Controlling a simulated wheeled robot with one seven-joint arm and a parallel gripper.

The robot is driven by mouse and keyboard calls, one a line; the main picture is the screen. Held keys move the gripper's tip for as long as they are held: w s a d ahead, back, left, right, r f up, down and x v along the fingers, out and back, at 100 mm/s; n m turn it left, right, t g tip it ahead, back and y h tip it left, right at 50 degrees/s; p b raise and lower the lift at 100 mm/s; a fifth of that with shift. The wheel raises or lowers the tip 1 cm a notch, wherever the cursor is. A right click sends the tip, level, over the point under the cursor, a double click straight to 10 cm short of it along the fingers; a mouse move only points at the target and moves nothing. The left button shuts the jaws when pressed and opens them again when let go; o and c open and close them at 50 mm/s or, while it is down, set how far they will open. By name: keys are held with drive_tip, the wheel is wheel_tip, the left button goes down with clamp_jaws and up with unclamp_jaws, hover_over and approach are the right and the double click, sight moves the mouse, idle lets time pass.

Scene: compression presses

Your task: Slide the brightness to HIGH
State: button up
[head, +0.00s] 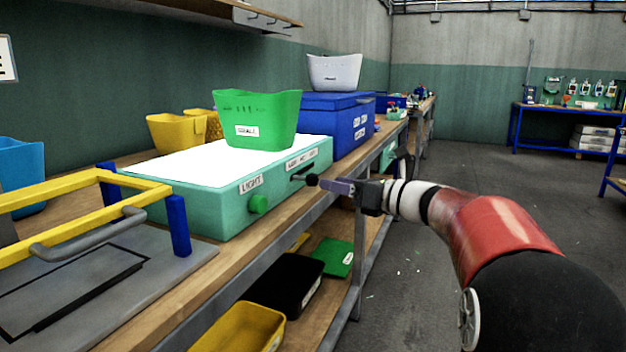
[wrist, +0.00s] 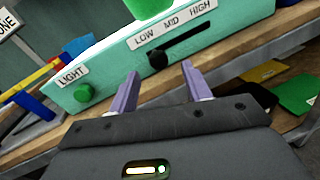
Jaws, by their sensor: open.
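The teal light box (head: 225,205) stands on the wooden bench, its white top glowing. Its front carries a label reading LOW, MID, HIGH, seen in the wrist view (wrist: 172,26). Below the label runs a dark slot (wrist: 190,43) with a black slider knob (wrist: 158,59) at its left end, under LOW. The knob also shows in the head view (head: 312,180). My gripper (wrist: 158,76) is open, its two purple fingers pointing at the box front. The knob lies ahead of the gap between the fingertips; I cannot tell whether the fingers flank it.
A green knob (head: 258,204) labelled LIGHT is left of the slider. A green bin (head: 257,120) sits on the glowing top. A blue box (head: 335,125) stands behind. A yellow-framed press (head: 75,190) is at left. Trays (head: 285,285) lie on the lower shelf.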

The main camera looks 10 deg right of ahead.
sight(312, 179)
drive_tip(key=x, duration=0.7)
drive_tip(key=shift+a, duration=0.1)
drive_tip(key=shift+s, duration=0.1)
clamp_jaws()
